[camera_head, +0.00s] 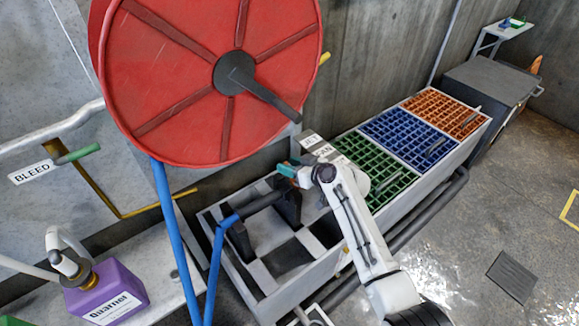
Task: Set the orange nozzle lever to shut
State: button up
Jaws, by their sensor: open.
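The blue hose (214,262) runs from the reel into a dark nozzle (262,203), which lies across two black supports (240,241) above the grey crate. My gripper (293,174) is at the far right end of the nozzle, just above the right support. It is open, but its fingers are small and partly hidden by my wrist. A small teal piece with a reddish edge shows at the gripper; I cannot tell what it belongs to. I cannot make out the orange lever clearly; my gripper may cover it. Contact between gripper and nozzle cannot be told.
A large red hose reel (160,95) hangs above left. A purple jug (104,290) stands lower left. The floor at right is mostly clear.

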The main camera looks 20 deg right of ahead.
jog(key=shift+w+a+f, duration=0.1)
jog(key=shift+w+a, duration=0.05)
jog(key=shift+w, duration=0.1)
jog(key=shift+c, duration=0.2)
grip_shut()
dwell(0.4)
